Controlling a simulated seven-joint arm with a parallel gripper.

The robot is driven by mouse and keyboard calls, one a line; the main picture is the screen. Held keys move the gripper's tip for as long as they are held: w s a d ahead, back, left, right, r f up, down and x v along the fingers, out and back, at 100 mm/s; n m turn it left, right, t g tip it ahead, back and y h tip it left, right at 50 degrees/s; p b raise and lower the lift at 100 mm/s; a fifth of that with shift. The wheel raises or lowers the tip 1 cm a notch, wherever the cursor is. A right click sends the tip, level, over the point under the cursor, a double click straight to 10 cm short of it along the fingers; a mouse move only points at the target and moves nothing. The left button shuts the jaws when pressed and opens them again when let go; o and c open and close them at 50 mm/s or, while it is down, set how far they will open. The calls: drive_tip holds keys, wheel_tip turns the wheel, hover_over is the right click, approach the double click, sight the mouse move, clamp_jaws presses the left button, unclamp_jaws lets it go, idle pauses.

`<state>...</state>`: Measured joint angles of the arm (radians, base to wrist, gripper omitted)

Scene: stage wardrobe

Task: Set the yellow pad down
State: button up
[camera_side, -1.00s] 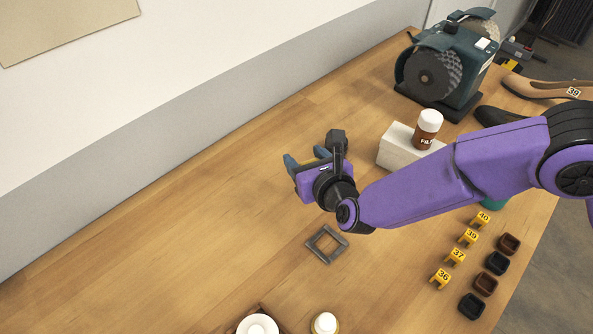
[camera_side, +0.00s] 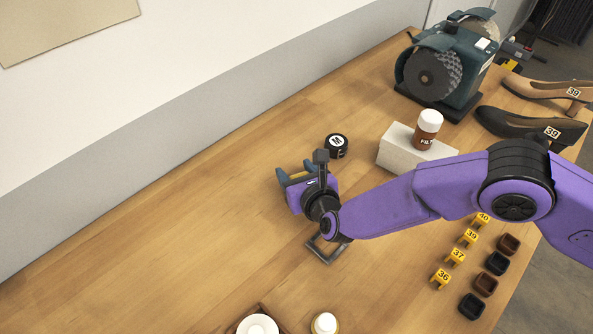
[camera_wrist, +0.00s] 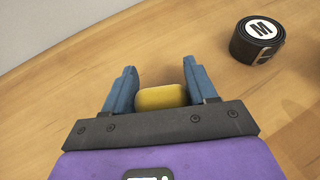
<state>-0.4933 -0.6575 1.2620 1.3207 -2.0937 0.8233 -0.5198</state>
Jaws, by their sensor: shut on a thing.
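The yellow pad (camera_wrist: 162,97) sits between the two blue fingers of my gripper (camera_wrist: 160,82) in the wrist view, a finger against each side. In the side view my gripper (camera_side: 296,173) is over the middle of the wooden table (camera_side: 170,230). There the pad is mostly hidden by the fingers and wrist. I cannot tell how much gap there is between pad and table.
A black rolled belt marked M (camera_side: 336,146) lies just beyond my gripper. A grey square frame (camera_side: 323,258) lies under my wrist. A white block (camera_side: 398,150) with a brown bottle (camera_side: 427,131) and a grinder (camera_side: 440,75) stand behind. The table's left side is clear.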

drive_tip(key=o, duration=1)
drive_tip(key=shift+f, duration=0.1)
drive_tip(key=shift+o, duration=0.2)
drive_tip(key=shift+s+d+r, duration=0.15)
drive_tip(key=shift+s+r, duration=0.2)
drive_tip(key=shift+s, duration=0.15)
drive_tip(key=v, duration=1.1)
drive_tip(key=shift+w+d, duration=0.1)
